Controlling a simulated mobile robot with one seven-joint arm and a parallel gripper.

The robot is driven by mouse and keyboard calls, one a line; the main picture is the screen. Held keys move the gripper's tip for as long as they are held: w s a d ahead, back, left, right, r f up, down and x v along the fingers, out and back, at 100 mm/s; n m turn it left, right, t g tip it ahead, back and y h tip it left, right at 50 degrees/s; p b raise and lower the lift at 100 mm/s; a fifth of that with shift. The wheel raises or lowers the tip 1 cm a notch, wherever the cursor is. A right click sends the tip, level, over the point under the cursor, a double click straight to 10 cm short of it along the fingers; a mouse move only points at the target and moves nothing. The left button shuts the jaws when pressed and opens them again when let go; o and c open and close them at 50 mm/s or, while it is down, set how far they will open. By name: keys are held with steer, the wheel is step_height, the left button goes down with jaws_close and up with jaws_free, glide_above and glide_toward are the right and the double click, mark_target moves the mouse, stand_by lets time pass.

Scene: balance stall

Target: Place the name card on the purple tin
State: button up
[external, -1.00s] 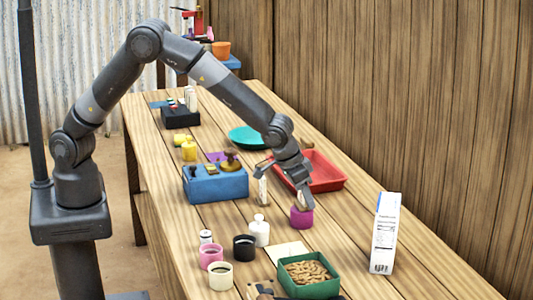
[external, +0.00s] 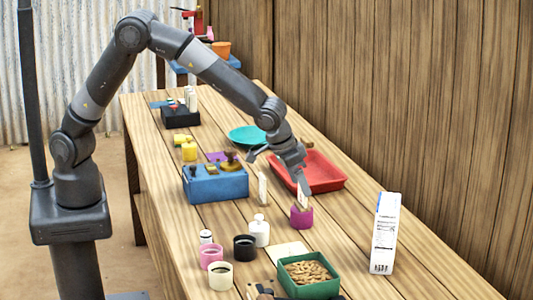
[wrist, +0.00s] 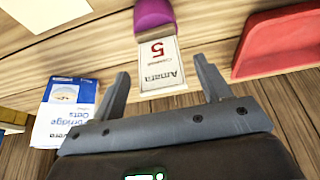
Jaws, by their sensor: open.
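In the external view the card (external: 302,198) shows as a narrow pale strip above the tin, partly hidden by a finger. My gripper (external: 278,173) is open just above the tin and card. In the wrist view its fingers (wrist: 161,68) are spread on either side of the card, apart from it.
The red tray (external: 333,184) lies close behind the tin. A pale upright piece (external: 262,188) and a white bottle (external: 259,232) stand to its left. The blue box (external: 218,188) is further left. A tall carton (external: 383,245) and green tub (external: 325,288) stand toward the front.

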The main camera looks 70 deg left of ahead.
steer(key=v, duration=0.7)
steer(key=s+a+r, duration=0.6)
steer(key=a, duration=0.4)
steer(key=s+a+r, duration=0.6)
steer(key=a, duration=0.3)
steer(key=s+a, duration=0.5)
steer(key=s, duration=0.5)
steer(key=s+a+t, duration=0.1)
steer(key=s+a, duration=0.5)
steer(key=s, duration=0.4)
